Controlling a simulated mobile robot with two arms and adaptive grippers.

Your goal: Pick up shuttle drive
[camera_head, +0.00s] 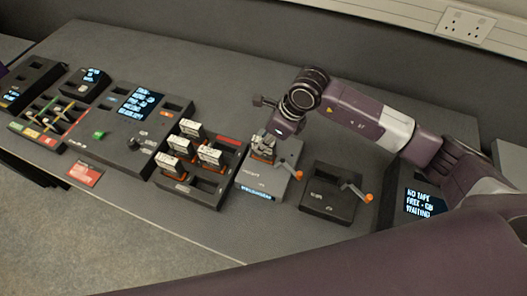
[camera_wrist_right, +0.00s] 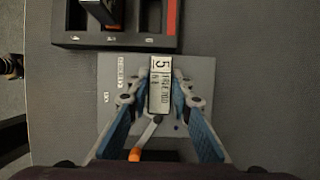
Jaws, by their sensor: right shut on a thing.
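The shuttle drive (camera_wrist_right: 160,84) is a small upright block with a white label bearing a "5". It stands at the grey dock (camera_wrist_right: 200,75), which has a crank with an orange knob. My right gripper (camera_wrist_right: 161,98) is shut on the drive, with one finger on each side. I cannot tell whether the drive is still seated in the dock. My left gripper is not in view.
A dark rack (camera_head: 202,192) with several white-labelled drives stands just left of the grey dock. A black crank box (camera_head: 327,205) stands to its right. A black screen unit (camera_head: 417,203) is near my right arm. Control panels and trays fill the left of the table.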

